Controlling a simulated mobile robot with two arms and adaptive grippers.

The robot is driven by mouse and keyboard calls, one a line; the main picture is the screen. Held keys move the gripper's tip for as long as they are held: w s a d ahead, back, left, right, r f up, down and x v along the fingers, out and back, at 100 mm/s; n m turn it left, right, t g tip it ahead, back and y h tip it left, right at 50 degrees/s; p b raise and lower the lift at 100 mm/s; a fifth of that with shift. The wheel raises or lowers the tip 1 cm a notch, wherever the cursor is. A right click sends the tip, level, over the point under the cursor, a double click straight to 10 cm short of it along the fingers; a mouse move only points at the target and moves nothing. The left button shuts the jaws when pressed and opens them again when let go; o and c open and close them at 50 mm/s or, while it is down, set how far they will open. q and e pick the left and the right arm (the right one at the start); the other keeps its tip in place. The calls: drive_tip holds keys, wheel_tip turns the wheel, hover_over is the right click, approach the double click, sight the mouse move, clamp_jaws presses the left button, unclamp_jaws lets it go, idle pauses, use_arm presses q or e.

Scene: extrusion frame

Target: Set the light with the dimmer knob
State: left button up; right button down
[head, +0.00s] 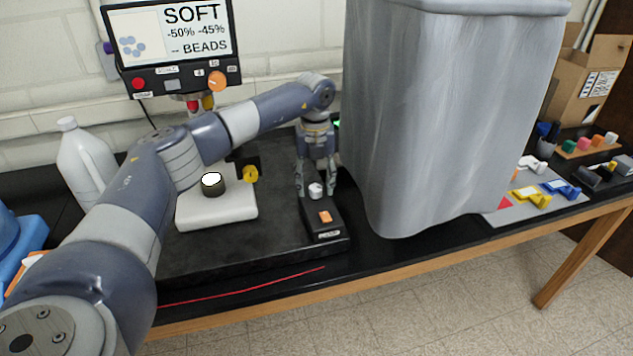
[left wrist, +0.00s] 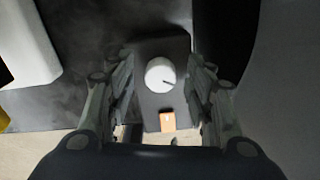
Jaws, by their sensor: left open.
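The dimmer knob (head: 315,191) is a small white round knob on top of a black control box (head: 321,228). In the left wrist view the knob (left wrist: 160,74) has a short dark pointer line toward the lower right. An orange button (head: 325,217) sits in front of it on the same box and also shows in the left wrist view (left wrist: 167,121). My left gripper (head: 316,186) points down at the box, open, with one finger on each side of the knob. In the left wrist view gaps show between the fingers and the knob. My right gripper is out of sight.
A tall grey draped block (head: 450,110) stands close right of the control box. A white base (head: 215,212) with a dark, bright-topped cylinder (head: 213,185) is at left. A monitor (head: 175,45) reading "SOFT" hangs behind. A white jug (head: 85,160) stands far left.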

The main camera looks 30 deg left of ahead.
sight(314, 187)
use_arm(q)
drive_tip(key=shift+s+r, duration=0.1)
wheel_tip(314, 187, up, 12)
idle(0.5)
drive_tip(key=shift+s, duration=0.1)
